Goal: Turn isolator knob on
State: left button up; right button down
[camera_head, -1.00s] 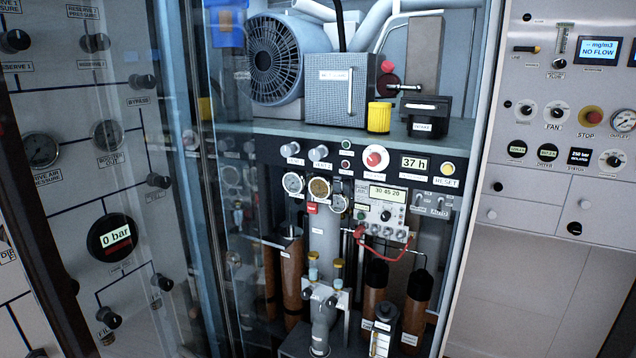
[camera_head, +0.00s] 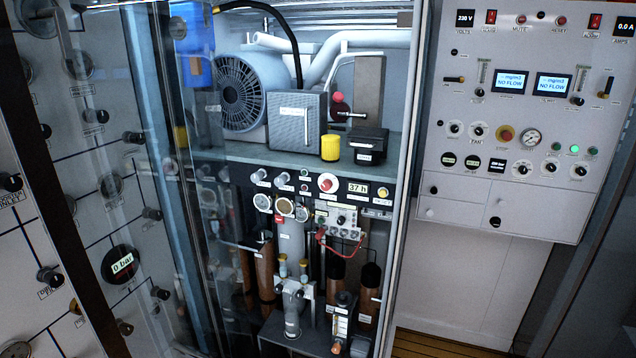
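I cannot tell which knob is the isolator knob, because most labels are too small to read. A red knob with a white rim (camera_head: 328,182) sits on the black strip inside the cabinet. The left-hand panel (camera_head: 60,160) carries several black knobs, such as one at its lower part (camera_head: 48,277). Neither of my grippers shows in the view.
A glass door (camera_head: 185,150) stands at the cabinet's left side. Inside are a round motor (camera_head: 240,93), a grey box (camera_head: 297,118), a yellow cylinder (camera_head: 330,147) and brown cylinders (camera_head: 265,270). Wooden floor (camera_head: 430,345) and a bare pale wall (camera_head: 480,285) show below the right panel.

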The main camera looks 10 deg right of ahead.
aim_at(327, 184)
jog(key=z, duration=0.75)
jog(key=k, duration=1)
jog(key=z, duration=1.15)
jog(key=i, duration=2.25)
jog(key=u, duration=1.5)
jog(key=i, duration=1)
jog(key=u, duration=1.15)
